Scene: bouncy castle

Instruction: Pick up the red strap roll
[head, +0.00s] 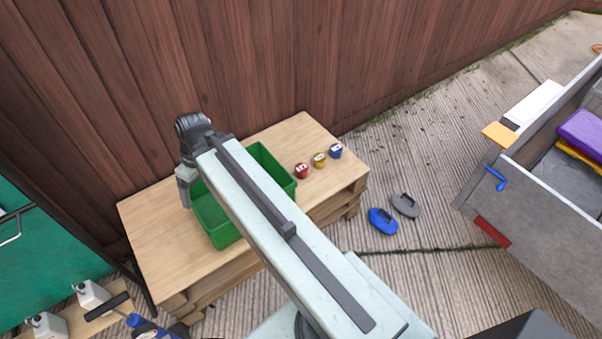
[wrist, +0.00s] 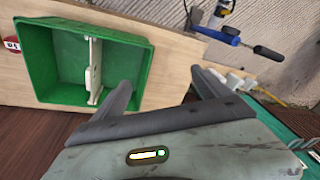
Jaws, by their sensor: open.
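The red strap roll (head: 302,171) sits on the wooden pallet table (head: 160,238), just right of the green crate (head: 220,237), at the left end of a short row of rolls. In the wrist view the red roll (wrist: 12,44) shows at the left edge, beside the green crate (wrist: 146,62). My gripper (head: 184,190) hangs at the left of the crate, on the far side from the red roll. In the wrist view my gripper (wrist: 163,88) has its fingers spread apart with nothing between them. My arm hides part of the crate in the head view.
A yellow roll (head: 319,160) and a blue roll (head: 336,151) stand right of the red one. A pale object (wrist: 93,70) lies in the crate. A wooden fence (head: 270,60) rises behind the table. A grey trailer (head: 540,205) stands at right.

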